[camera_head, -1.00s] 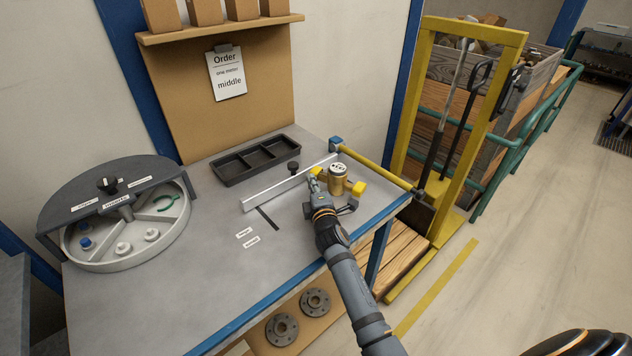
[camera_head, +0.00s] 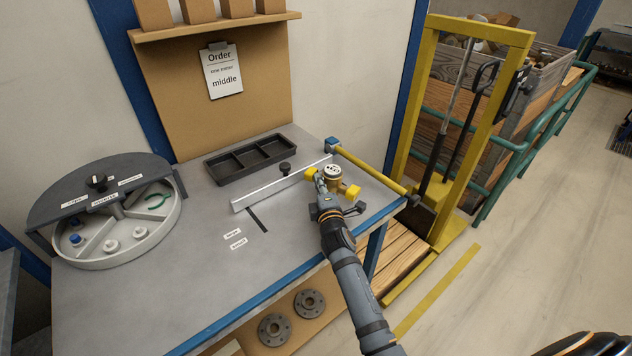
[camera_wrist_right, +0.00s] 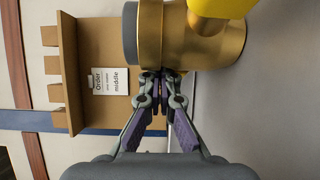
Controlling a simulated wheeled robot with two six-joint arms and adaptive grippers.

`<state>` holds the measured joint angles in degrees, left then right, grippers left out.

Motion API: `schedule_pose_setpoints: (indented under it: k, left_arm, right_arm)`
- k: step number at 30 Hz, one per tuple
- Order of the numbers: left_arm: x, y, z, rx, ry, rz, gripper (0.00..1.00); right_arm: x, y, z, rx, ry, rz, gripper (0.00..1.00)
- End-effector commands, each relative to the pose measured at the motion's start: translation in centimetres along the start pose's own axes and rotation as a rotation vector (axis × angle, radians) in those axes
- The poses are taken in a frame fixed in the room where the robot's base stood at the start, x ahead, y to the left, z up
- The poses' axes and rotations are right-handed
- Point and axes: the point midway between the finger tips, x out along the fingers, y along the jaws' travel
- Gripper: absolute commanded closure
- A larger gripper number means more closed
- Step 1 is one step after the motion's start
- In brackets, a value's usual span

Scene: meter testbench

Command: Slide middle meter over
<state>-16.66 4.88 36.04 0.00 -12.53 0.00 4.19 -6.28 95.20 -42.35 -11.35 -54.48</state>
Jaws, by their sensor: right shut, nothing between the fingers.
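The brass meter (camera_head: 332,173), with a pale round dial and yellow end caps, lies on the grey bench near its right end, by the metal rail (camera_head: 275,186). My right gripper (camera_head: 321,186) is at the near side of the meter, its fingers shut and empty. In the right wrist view, the shut fingertips (camera_wrist_right: 161,76) are right at the brass body (camera_wrist_right: 205,48); I cannot tell whether they touch it. My left gripper is out of view. An order sheet (camera_head: 223,72) on the back board reads "middle".
A black divided tray (camera_head: 216,174) is behind the rail. A round sectioned carousel (camera_head: 72,256) with small parts stands at the left. Small labels (camera_head: 238,243) and a dark line mark the bench centre, which is clear. A yellow frame (camera_head: 402,125) stands at the right.

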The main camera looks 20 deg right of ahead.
Motion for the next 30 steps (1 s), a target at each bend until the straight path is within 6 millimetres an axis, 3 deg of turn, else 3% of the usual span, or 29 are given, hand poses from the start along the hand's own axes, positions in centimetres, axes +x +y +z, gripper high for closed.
schedule_pose_setpoints:
  k: [4,9,23,30]
  left_arm:
    - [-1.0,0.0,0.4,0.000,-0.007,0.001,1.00]
    - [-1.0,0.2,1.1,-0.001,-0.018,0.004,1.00]
    - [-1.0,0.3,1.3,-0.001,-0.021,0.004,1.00]
    - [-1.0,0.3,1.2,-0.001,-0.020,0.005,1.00]
  right_arm:
    - [-1.1,0.1,3.1,-0.009,-0.001,-0.004,1.00]
    - [-1.8,0.0,5.2,-0.005,0.000,-0.003,1.00]
    - [-2.5,0.0,5.3,-0.001,0.000,-0.002,1.00]
    - [-7.7,-0.1,5.3,-0.001,0.000,-0.005,1.00]
